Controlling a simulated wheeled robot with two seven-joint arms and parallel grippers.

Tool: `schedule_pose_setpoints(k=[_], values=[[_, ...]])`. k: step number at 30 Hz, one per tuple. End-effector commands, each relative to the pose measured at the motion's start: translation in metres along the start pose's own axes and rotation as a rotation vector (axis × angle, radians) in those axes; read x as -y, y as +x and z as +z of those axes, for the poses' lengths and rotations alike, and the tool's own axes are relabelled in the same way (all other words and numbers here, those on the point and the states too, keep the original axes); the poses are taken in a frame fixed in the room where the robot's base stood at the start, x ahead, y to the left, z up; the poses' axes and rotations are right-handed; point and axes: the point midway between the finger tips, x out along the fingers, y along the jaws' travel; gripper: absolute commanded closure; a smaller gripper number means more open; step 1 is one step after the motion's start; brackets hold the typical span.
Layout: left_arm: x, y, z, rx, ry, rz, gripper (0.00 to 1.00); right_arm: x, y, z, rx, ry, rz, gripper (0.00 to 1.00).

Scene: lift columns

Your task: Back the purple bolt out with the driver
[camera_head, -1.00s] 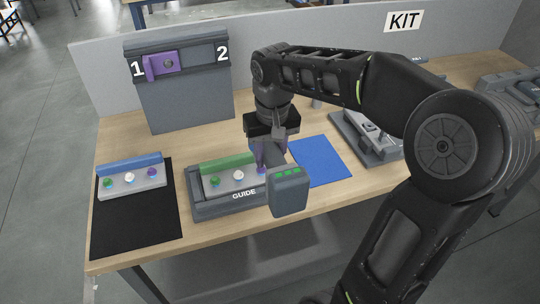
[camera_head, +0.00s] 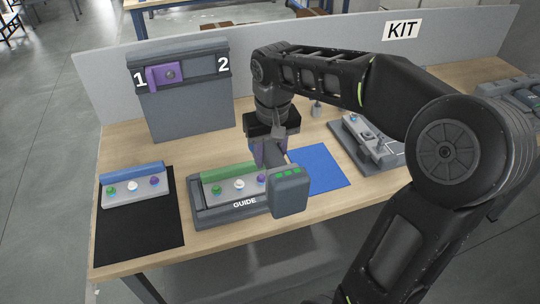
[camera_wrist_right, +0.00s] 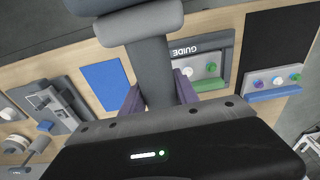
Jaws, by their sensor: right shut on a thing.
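My right gripper (camera_head: 268,150) is shut on the driver (camera_head: 288,194), a grey tool with a blocky end bearing green lights. In the right wrist view the driver (camera_wrist_right: 152,70) stands between the purple-grey fingers (camera_wrist_right: 160,100). A purple bolt (camera_head: 263,179) sits at the right end of the block in the GUIDE tray (camera_head: 244,204), beside a white bolt (camera_head: 239,184) and a green bolt (camera_head: 212,189). The driver is just right of the purple bolt; its tip is hidden, so contact cannot be told. My left gripper is out of view.
A similar block (camera_head: 135,194) with green, white and purple bolts lies on a black mat (camera_head: 140,238) at left. A grey box (camera_head: 187,108) marked 1 and 2 has a purple slider at 1. A blue mat (camera_head: 322,168) and a grey fixture (camera_head: 350,130) lie right.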

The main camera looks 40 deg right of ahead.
Motion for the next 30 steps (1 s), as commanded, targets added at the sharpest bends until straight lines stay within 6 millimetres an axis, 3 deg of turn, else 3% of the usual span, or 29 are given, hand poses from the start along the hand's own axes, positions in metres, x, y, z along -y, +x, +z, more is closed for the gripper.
schedule_pose_setpoints(k=[1,7,30], values=[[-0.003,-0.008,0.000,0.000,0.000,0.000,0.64,0.000,-0.011,-0.002,-0.004,0.000,-0.001,1.00],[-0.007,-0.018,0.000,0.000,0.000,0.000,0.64,0.000,-0.025,-0.003,-0.003,0.000,-0.001,1.00],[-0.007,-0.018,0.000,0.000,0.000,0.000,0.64,0.000,-0.025,-0.003,-0.003,0.000,0.000,1.00]])
